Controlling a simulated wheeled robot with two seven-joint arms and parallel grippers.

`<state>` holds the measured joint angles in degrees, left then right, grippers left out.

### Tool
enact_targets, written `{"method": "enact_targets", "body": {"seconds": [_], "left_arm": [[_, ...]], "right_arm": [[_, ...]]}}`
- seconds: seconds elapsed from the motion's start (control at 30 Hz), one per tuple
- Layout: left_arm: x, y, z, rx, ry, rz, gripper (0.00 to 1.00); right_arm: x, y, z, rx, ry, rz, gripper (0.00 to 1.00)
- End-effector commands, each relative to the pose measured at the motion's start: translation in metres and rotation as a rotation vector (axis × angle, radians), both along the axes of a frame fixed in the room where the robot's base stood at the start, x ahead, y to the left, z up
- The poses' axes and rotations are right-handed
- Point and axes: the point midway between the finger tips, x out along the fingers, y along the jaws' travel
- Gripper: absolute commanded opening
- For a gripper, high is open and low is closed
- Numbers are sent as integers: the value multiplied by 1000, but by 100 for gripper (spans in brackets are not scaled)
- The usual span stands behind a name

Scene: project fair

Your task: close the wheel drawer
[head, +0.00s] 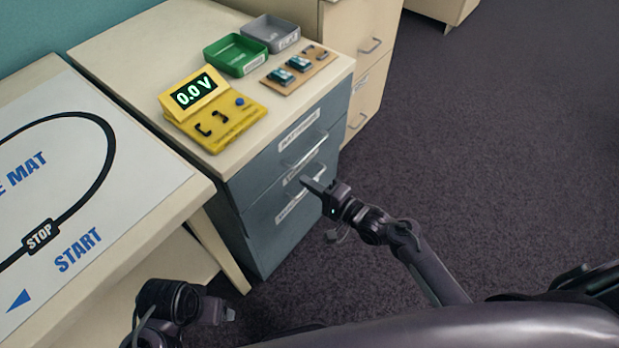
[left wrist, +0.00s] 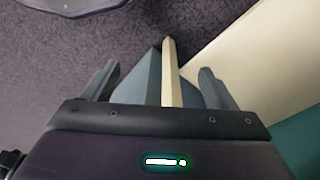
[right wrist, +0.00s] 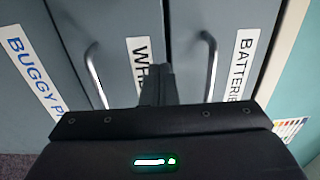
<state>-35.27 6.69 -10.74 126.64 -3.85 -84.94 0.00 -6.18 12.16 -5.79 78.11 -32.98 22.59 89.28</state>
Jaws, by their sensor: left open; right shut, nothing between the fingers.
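The wheel drawer is the middle front of a blue-grey drawer unit (head: 262,225). Its label (right wrist: 140,58) reads "WH", the rest hidden by my fingers, and its handle (right wrist: 95,75) is to the left of that in the right wrist view. Its front looks about flush with its neighbours. My right gripper (head: 308,183) is shut and empty, its tips (right wrist: 160,72) at the drawer front over the label; I cannot tell if they touch. My left gripper (head: 226,314) is low near the mat table, open and empty, its fingers (left wrist: 158,85) wide apart.
The batteries drawer label (right wrist: 241,65) and buggy drawer label (right wrist: 32,75) flank the wheel drawer. On top are a yellow meter (head: 214,115), green tray (head: 235,55), grey tray (head: 270,33) and a small board (head: 298,72). A mat table (head: 190,200) stands left. Floor at right is clear.

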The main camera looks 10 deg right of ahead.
Motion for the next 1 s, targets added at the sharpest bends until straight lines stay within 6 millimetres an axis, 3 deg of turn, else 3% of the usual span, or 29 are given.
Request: {"method": "enact_targets", "body": {"seconds": [0.5, 1.0], "left_arm": [[6, 2, -45, -4, -3, 20, 79], [7, 2, -52, -5, -6, 22, 79]], "right_arm": [[-70, -55, -1, -2, 5, 0, 0], [-80, -60, -5, -37, 4, -2, 0]]}}
